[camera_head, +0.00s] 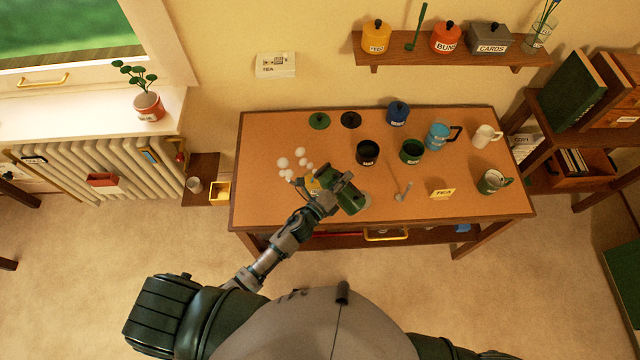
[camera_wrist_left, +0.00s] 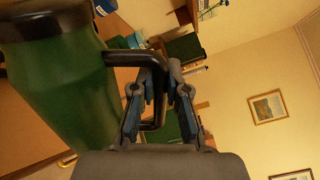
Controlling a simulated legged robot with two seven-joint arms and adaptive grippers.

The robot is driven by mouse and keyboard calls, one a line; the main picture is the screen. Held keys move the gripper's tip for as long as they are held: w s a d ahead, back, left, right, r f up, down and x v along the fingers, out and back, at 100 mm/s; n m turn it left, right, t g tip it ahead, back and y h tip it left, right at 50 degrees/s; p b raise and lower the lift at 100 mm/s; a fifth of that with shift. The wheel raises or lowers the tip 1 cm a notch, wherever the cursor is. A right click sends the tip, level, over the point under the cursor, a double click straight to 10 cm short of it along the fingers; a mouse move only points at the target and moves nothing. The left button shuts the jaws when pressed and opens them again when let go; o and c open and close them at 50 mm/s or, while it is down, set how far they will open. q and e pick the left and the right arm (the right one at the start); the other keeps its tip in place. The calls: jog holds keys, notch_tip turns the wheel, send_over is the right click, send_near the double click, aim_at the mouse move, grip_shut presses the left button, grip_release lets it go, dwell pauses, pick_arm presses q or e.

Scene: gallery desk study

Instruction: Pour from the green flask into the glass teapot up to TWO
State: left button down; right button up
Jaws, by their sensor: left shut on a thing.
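My left gripper (camera_head: 325,190) is over the front left of the table, and its fingers (camera_wrist_left: 160,82) are shut on the black handle of the green flask in the left wrist view. The green flask (camera_head: 350,199) looks tilted in the head view; its green body (camera_wrist_left: 65,95) and dark end fill the left of the wrist view. A rounded, greyish edge shows just right of the flask in the head view; I cannot tell whether it is the glass teapot. The teapot's level mark and any liquid are not visible. My right gripper is not in view.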

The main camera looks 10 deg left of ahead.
pick_arm(q)
jog(key=shift+w+a+r+n+p, duration=0.4)
jog(key=shift+a+r+n+p, duration=0.25)
jog(key=shift+r+n+p, duration=0.2)
dwell(1.9)
jog(key=shift+s+d+f+m, duration=0.1)
jog(key=shift+d+f+m, duration=0.05)
jog(key=shift+f+m, duration=0.1)
dwell(0.4)
jog(key=d+f+m+b, duration=0.1)
jog(key=b, duration=0.1)
jog(key=s+d+f+m+b, duration=0.1)
jog(key=f+m+b, duration=0.1)
jog(key=shift+s+d+f, duration=0.1)
jog(key=shift+d+f, duration=0.05)
jog(key=shift+f, duration=0.05)
jog(key=shift+d+f, duration=0.1)
jog(key=shift+d, duration=0.05)
jog(key=shift+d+m, duration=0.1)
jog(key=shift+m, duration=0.2)
